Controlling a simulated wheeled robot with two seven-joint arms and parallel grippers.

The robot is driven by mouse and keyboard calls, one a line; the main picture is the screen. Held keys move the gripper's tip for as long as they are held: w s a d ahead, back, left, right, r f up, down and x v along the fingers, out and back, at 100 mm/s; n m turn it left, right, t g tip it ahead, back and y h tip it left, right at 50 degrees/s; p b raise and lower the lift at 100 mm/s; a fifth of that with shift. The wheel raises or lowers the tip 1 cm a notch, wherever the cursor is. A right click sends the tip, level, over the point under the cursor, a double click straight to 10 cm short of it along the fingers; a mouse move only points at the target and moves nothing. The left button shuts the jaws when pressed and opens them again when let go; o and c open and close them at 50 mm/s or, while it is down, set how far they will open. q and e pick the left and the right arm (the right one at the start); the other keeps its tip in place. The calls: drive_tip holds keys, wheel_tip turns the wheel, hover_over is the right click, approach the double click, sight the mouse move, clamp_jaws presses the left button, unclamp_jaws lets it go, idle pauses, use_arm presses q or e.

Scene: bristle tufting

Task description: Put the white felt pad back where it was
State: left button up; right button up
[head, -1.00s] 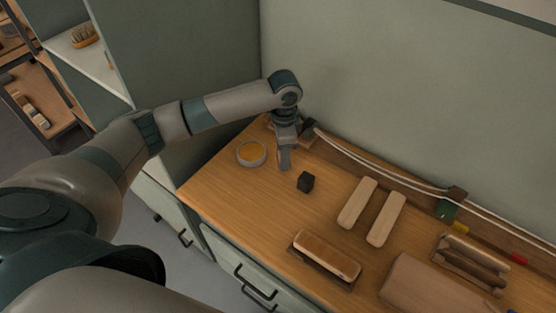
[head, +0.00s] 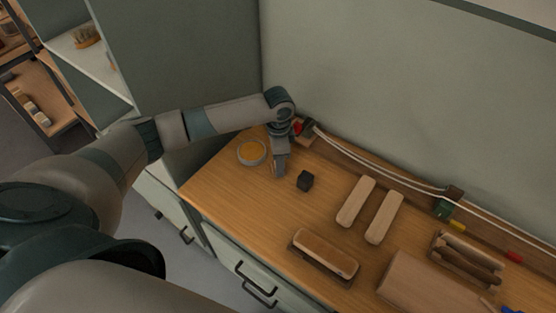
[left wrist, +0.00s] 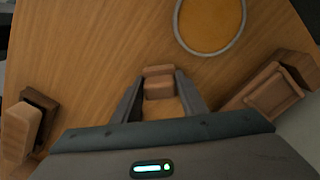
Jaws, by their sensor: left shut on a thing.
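My left gripper (head: 279,173) points down at the worktop, between a round dish and a black cube (head: 305,180). In the left wrist view its fingers (left wrist: 159,92) are shut on a small brown block (left wrist: 158,82). I cannot tell whether the block touches the worktop. The dish (head: 251,152), grey-rimmed with an amber filling, lies just left of the gripper; it also shows at the top of the left wrist view (left wrist: 212,22). I cannot pick out a white felt pad in either view. My right gripper is out of view.
Two pale wooden bars (head: 356,201) lie on the wooden worktop (head: 225,185). A brown brush-like block (head: 326,254) lies near the front edge. A rail with white cords (head: 380,172) runs along the wall, with a red piece (head: 298,128) near its left end.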

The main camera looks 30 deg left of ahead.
use_arm(q)
drive_tip(key=shift+f, duration=0.1)
drive_tip(key=o, duration=1)
wheel_tip(320, 180, up, 12)
drive_tip(key=b, duration=0.2)
idle(0.5)
